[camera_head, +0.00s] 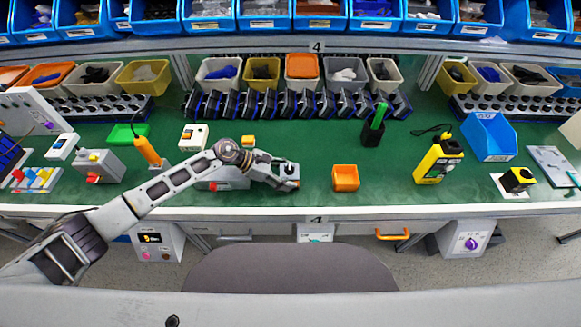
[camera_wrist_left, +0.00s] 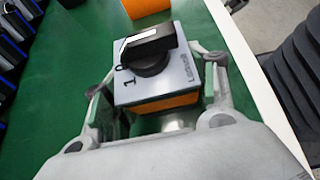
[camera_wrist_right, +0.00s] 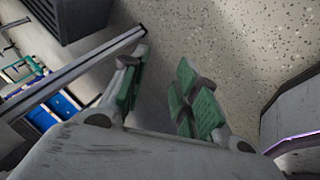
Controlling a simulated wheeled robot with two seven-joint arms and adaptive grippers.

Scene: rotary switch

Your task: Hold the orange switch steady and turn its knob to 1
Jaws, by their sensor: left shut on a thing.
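The orange switch (camera_head: 288,170) stands on the green table, left of the middle in the head view. In the left wrist view, the switch (camera_wrist_left: 182,76) has a grey top plate, an orange lower part and a black knob (camera_wrist_left: 152,52). A 1 and a 0 are printed along the plate's left side. The knob's white-marked end lies toward the 0 side, away from the 1. My left gripper (camera_head: 282,179) is shut on the switch body, one finger on each side. My right gripper (camera_wrist_right: 158,90) is open and empty, seen only in its own wrist view, above the floor.
A yellow device (camera_head: 438,160) and a blue bin (camera_head: 490,137) are further right. Grey boxes (camera_head: 100,165) stand on the left. The table's front edge (camera_head: 400,211) is close to the switch. The table between orange bin and yellow device is clear.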

